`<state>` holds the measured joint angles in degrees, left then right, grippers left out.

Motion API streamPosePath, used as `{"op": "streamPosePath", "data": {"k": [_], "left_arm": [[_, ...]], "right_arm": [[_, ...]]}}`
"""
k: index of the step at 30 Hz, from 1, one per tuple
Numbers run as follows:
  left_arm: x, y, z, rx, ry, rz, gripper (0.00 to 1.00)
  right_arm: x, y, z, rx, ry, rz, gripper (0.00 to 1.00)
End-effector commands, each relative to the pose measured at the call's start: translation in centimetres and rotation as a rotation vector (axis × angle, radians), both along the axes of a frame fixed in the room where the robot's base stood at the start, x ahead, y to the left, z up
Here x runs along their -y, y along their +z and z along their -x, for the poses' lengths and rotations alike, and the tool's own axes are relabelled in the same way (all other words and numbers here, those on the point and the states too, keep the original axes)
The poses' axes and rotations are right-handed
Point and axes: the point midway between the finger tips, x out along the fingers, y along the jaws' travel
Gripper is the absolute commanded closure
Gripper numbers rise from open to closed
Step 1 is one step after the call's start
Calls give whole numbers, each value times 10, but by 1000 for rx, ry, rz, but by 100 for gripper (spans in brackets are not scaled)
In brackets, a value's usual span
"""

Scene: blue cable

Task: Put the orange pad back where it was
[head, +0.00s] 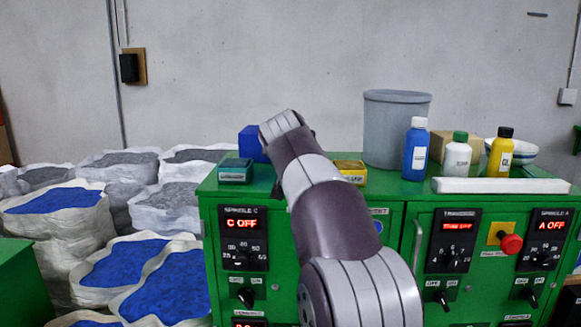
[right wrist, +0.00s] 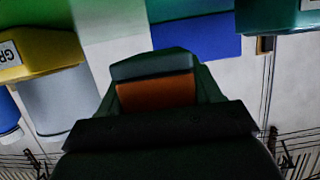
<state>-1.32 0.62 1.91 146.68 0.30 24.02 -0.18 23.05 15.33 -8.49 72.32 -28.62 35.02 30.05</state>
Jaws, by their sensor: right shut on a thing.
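The orange pad (right wrist: 157,92) shows in the right wrist view as an orange face between the dark fingers of my right gripper (right wrist: 154,80). The gripper is shut on it. A grey-teal strip lies along the pad's upper edge; I cannot tell whether it belongs to the pad. In the head view my right arm reaches up and left over the green cabinet (head: 290,200), and its own links hide the gripper and the pad. In the wrist view the pad appears between the yellow box (right wrist: 40,55) and the blue box (right wrist: 205,38). My left gripper is not in view.
On the cabinet top stand a teal box (head: 235,171), the yellow box (head: 351,171), a grey bucket (head: 395,130), several bottles (head: 415,150) and a white bar (head: 500,185). The blue box (head: 250,146) is behind the teal one. Sacks (head: 60,215) fill the left.

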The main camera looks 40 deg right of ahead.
Motion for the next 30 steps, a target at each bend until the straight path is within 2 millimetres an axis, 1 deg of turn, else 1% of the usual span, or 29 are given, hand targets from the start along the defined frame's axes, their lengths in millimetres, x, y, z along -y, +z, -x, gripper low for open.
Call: {"op": "streamPosePath", "data": {"k": [2, 4, 7, 16, 17, 18, 19, 26, 28, 30], "left_arm": [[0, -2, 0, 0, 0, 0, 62], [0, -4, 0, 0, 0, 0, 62], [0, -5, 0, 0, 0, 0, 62], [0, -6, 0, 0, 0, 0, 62], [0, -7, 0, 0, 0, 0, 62], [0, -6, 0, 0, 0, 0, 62], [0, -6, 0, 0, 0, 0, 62], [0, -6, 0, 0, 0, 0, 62], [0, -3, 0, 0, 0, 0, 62], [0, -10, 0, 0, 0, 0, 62]], "right_arm": [[-2, -11, -2, -2, 1, 1, 81], [-2, -26, -2, -3, 2, -1, 81], [-2, -39, -1, 0, 1, 0, 81], [-1, -42, -1, 1, 1, 0, 81], [-1, -43, -2, 0, 0, 0, 33], [-1, -42, -1, 0, 0, 0, 20], [-1, -42, -1, 0, 0, 0, 11], [-1, -42, -1, 0, 0, 0, 11], [-1, -39, -1, 0, 0, 0, 11], [-6, -40, 4, 2, 1, 0, 11]]}}
